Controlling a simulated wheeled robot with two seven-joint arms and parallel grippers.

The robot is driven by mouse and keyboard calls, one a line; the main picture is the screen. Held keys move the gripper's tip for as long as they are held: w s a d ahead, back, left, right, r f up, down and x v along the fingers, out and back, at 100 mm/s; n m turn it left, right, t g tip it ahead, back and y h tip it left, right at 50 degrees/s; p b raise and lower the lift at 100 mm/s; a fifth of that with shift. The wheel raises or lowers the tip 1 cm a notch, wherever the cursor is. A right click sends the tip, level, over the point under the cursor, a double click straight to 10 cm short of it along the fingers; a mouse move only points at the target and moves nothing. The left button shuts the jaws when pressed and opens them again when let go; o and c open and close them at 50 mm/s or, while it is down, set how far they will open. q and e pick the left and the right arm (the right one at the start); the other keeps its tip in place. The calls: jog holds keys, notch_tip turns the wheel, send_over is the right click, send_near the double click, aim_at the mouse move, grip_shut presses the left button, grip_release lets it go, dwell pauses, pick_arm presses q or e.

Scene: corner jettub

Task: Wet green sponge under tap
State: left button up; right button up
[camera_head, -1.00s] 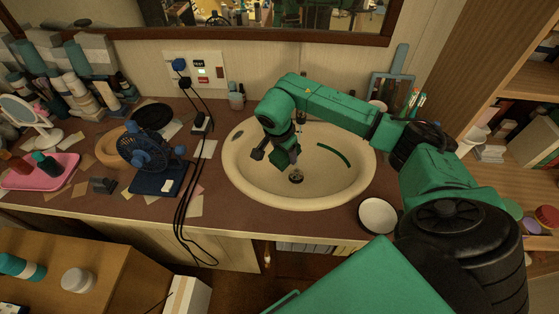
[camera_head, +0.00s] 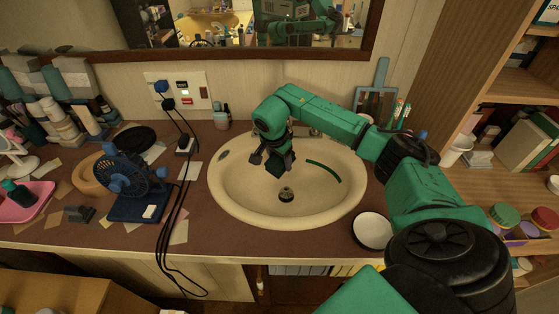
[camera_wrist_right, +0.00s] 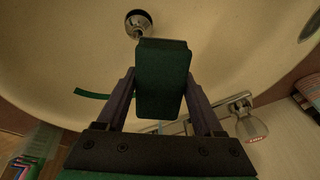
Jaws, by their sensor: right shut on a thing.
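The green sponge (camera_head: 281,165) is a dark green block held over the back part of the oval basin (camera_head: 232,200). In the right wrist view the sponge (camera_wrist_right: 162,80) sits upright between the two fingers of my right gripper (camera_wrist_right: 160,98), which is shut on it. In the head view my right gripper (camera_head: 272,158) hangs from the wrist behind the drain. Chrome metal that looks like the tap (camera_wrist_right: 232,104) shows beside the right finger in the wrist view. In the head view the arm mostly hides the tap. I cannot see any water. My left gripper is out of view.
The drain (camera_head: 286,195) lies in the basin, and a curved green strip (camera_head: 324,171) is at its right. A white bowl (camera_head: 372,230) stands at the front right. A blue fan (camera_head: 136,182) and black cables (camera_head: 182,225) are on the left. A mirror (camera_head: 240,28) hangs behind.

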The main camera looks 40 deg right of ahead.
jog(key=shift+s+a+p, duration=0.2)
jog(key=shift+s+p, duration=0.15)
jog(key=shift+s, duration=0.25)
jog(key=shift+s+a+p, duration=0.25)
jog(key=shift+s+a, duration=0.1)
jog(key=shift+s, duration=0.55)
jog(key=shift+s+a+p, duration=0.2)
jog(key=shift+s+a, duration=0.15)
jog(key=shift+s, duration=0.5)
jog(key=s+a+r+p, duration=0.2)
jog(key=s+r+p, duration=0.2)
jog(key=s+r, duration=0.1)
jog(key=shift+s+p, duration=0.3)
jog(key=shift+p, duration=0.05)
jog(key=shift+a, duration=0.15)
